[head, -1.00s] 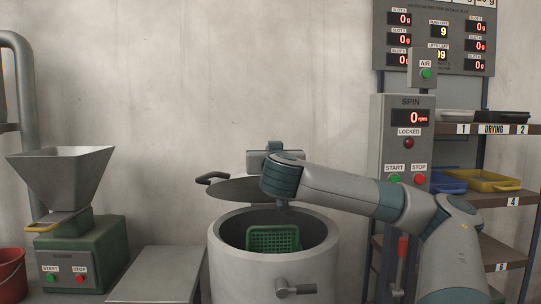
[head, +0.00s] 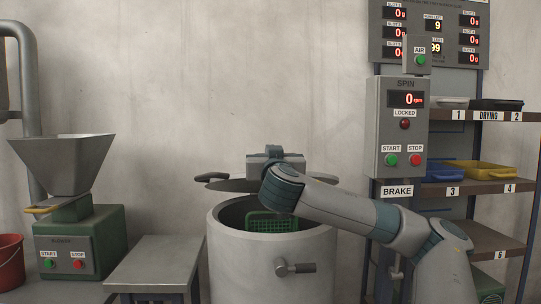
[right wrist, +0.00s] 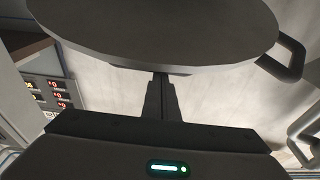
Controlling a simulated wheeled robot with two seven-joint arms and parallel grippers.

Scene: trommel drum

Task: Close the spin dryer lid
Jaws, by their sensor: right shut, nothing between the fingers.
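The spin dryer (head: 235,250) is a pale grey drum with an open top. Its round grey lid (head: 238,185) with a dark handle (head: 212,178) is seen almost edge-on above the rim, with a gap between. A green basket (head: 272,222) sits inside the drum. My right arm reaches from the right across the lid and hides part of it; the right fingertips are hidden in the head view. In the right wrist view my right gripper (right wrist: 162,82) is shut and empty, its tips close to the lid's edge (right wrist: 165,62); contact cannot be told. My left gripper is out of view.
A spin control panel (head: 403,128) reading 0 rpm stands right of the drum, before a drying rack (head: 480,188) with trays. A bare side table (head: 155,268) and a green hopper machine (head: 80,240) stand left. A latch-like handle (head: 295,268) sticks out of the drum's front.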

